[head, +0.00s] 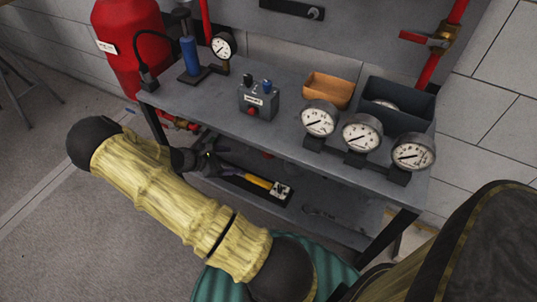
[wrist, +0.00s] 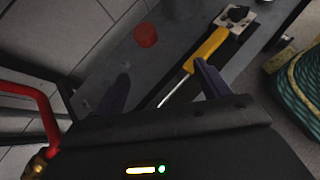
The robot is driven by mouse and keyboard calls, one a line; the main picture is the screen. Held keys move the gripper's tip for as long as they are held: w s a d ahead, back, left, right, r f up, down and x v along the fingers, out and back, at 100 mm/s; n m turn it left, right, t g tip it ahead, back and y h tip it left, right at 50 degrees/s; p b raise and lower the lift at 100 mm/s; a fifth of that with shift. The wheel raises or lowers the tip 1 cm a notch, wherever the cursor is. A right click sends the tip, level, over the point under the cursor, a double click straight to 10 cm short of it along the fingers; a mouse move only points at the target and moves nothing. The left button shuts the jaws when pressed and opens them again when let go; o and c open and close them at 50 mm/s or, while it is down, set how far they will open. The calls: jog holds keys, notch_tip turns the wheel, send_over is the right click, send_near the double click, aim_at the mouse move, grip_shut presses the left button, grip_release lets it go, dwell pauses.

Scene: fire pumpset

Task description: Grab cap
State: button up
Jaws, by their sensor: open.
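In the head view, a red bit (head: 266,155) at the back of the lower shelf looks like the same cap, mostly hidden. My gripper (wrist: 160,87) is open and empty, with its two dark fingers spread. The cap lies beyond the fingertips, between their lines and apart from them. In the head view my gripper (head: 208,162) reaches toward the left end of the lower shelf, under the tabletop.
The tabletop (head: 215,100) above bears gauges, a control box (head: 258,100) and bins. A table leg (head: 392,236) stands at the right. A red pipe (wrist: 45,115) is at left.

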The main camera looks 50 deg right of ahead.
jog(key=shift+w+d+f+n+t+h+b, duration=0.2)
jog(key=shift+w+d+f+n+h, duration=0.25)
jog(key=shift+f, duration=0.2)
jog(key=shift+w+d+f+n+t+h+b, duration=0.15)
jog(key=shift+w+d+f+n+h, duration=0.15)
jog(key=shift+d+f+n+h, duration=0.25)
jog(key=shift+w+d+f+n, duration=0.2)
jog(key=shift+w+d+n, duration=0.05)
jog(key=shift+w+n, duration=0.05)
jog(key=b+x, duration=0.3)
jog(key=x, duration=0.8)
jog(key=shift+s+d+f+b, duration=0.1)
jog(key=shift+d+b, duration=0.25)
jog(key=shift+d, duration=0.2)
jog(key=shift+d, duration=0.1)
